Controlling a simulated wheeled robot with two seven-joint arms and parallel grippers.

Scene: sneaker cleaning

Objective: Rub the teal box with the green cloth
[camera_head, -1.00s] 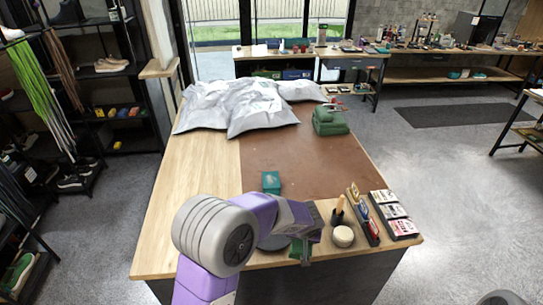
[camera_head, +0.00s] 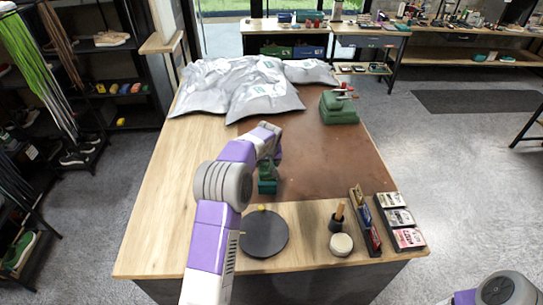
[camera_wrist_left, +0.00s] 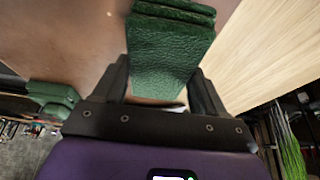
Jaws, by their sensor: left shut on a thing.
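My left gripper (camera_head: 270,160) is over the middle of the table, shut on the green cloth (camera_head: 262,171). In the left wrist view, the cloth (camera_wrist_left: 168,60) hangs between the two fingers (camera_wrist_left: 160,88), dark green and leathery in texture. The teal box (camera_head: 267,187) stands on the table directly below the cloth, near the front edge of the brown mat. The cloth covers part of the box. I cannot tell whether they touch. My right gripper is out of view; only part of my right arm shows at the bottom right.
Silver bags (camera_head: 245,90) cover the table's far end. A dark round disc (camera_head: 264,233), a round tin (camera_head: 341,244), a brush holder and product trays (camera_head: 398,220) line the front. The brown mat (camera_head: 335,165) is mostly clear.

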